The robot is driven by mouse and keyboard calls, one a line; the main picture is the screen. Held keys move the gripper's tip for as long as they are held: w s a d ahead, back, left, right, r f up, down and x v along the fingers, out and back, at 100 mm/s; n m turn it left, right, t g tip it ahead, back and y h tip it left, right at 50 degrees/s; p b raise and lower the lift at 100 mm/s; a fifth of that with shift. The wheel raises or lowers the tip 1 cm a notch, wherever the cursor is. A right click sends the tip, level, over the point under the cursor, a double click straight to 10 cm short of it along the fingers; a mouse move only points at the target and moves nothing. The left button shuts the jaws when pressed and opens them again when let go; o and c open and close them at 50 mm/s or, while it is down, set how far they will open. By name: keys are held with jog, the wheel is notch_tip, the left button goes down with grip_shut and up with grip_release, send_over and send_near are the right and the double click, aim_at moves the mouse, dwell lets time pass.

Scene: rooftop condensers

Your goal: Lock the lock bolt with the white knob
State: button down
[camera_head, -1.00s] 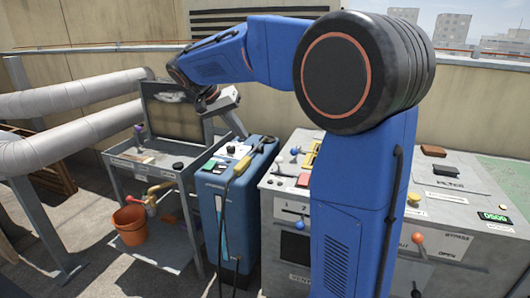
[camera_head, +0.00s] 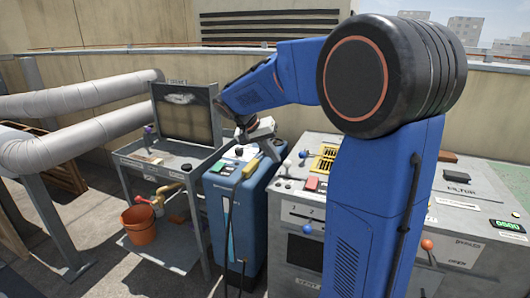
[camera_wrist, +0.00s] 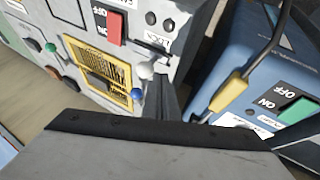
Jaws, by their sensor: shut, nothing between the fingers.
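In the wrist view, a white knob (camera_wrist: 144,71) stands out from a pale grey panel (camera_wrist: 62,18), close to a label that seems to read LOCK. The bolt itself is too small to make out. My gripper (camera_wrist: 165,82) is shut and empty, its dark fingers just right of the white knob in the picture; I cannot tell whether they touch it. In the head view, my gripper (camera_head: 263,134) is over the gap between the blue cabinet (camera_head: 222,189) and the grey console (camera_head: 306,250).
A blue knob (camera_wrist: 138,94), a yellow-framed grille (camera_wrist: 98,72) and a red switch (camera_wrist: 114,28) sit near the white knob. The blue cabinet carries a green switch (camera_wrist: 297,111) and a yellow-handled cable (camera_wrist: 229,92). A workbench (camera_head: 138,162) stands left.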

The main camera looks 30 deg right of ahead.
jog(key=shift+s+d, duration=0.2)
jog(key=shift+d, duration=0.05)
jog(key=s+d, duration=0.2)
jog(key=s, duration=0.1)
jog(key=shift+s+d, duration=0.2)
jog(key=shift+d, duration=0.1)
jog(key=shift+f, duration=0.1)
dwell(0.3)
